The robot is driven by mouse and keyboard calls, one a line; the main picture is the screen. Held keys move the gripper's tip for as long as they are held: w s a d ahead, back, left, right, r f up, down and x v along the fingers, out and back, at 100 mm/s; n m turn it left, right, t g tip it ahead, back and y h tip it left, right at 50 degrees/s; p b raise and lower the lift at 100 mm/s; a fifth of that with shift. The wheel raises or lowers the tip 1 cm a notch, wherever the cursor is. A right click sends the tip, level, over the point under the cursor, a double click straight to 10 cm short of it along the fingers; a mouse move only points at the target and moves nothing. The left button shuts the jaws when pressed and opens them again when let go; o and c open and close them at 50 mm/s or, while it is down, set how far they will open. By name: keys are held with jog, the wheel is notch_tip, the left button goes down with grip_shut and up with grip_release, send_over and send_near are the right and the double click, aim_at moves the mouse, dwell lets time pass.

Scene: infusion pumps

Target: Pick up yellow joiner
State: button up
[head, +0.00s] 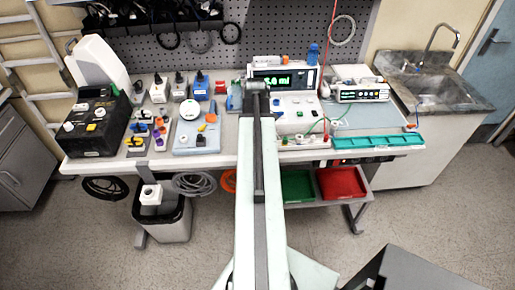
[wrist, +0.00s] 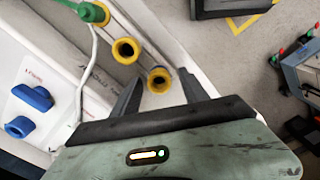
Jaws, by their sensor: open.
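In the wrist view two yellow ring-shaped pieces with dark openings show near a pale panel edge. One yellow joiner (wrist: 150,80) appears between my fingertips in the picture; the other yellow ring (wrist: 116,51) is further up and left. I cannot tell which is the task's joiner. My gripper (wrist: 160,76) is open, with a dark finger on each side and nothing visibly held. Whether a finger touches the nearer ring is unclear. In the head view my arm reaches over the bench and hides the spot beneath its end.
In the wrist view a green connector (wrist: 95,13) with a white cable and blue knobs (wrist: 34,97) lie left. In the head view the bench holds a black box (head: 95,128), a pump with green display (head: 272,80) and a teal tray (head: 376,141).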

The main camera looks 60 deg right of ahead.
grip_shut()
